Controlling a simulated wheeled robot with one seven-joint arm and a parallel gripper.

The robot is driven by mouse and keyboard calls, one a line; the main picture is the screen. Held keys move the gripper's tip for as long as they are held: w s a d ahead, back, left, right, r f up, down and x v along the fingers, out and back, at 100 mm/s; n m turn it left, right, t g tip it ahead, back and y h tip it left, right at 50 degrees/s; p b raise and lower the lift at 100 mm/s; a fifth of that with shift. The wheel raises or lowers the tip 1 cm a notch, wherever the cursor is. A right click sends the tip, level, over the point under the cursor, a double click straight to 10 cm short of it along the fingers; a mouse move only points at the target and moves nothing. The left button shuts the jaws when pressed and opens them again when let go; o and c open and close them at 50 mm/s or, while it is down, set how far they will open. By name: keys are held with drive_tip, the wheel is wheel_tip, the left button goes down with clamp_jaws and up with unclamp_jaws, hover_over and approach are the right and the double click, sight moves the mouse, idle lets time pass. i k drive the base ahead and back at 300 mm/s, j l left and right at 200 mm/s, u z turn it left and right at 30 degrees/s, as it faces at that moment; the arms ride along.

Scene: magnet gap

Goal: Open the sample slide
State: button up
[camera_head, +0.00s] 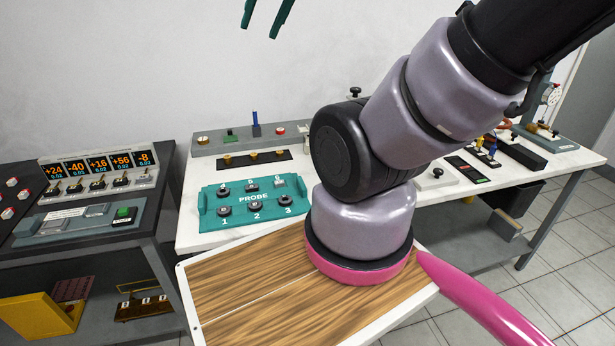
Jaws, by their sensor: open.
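I cannot tell for certain which thing is the sample slide. A dark strip with a red and a green mark (468,170) lies on the white bench, right of my arm. Beside it is a long dark block (515,152) with small coloured parts at its left end. My gripper (260,32) shows only as two teal fingers at the top edge. They are apart, with nothing between them, against the wall and clear of the bench. My arm hides the middle of the bench.
A teal PROBE tray (212,225) with numbered black knobs stands on the white bench (195,176). Behind it are a dark strip with brass knobs (230,161) and a grey bar (210,150). A console with orange readouts (98,163) stands left. A dial gauge (551,95) stands far right.

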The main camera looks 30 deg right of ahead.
sight(509, 140)
drive_tip(key=z, duration=2.25)
drive_tip(key=i+l, duration=0.1)
drive_tip(key=i, duration=0.5)
drive_tip(key=l+z, duration=0.05)
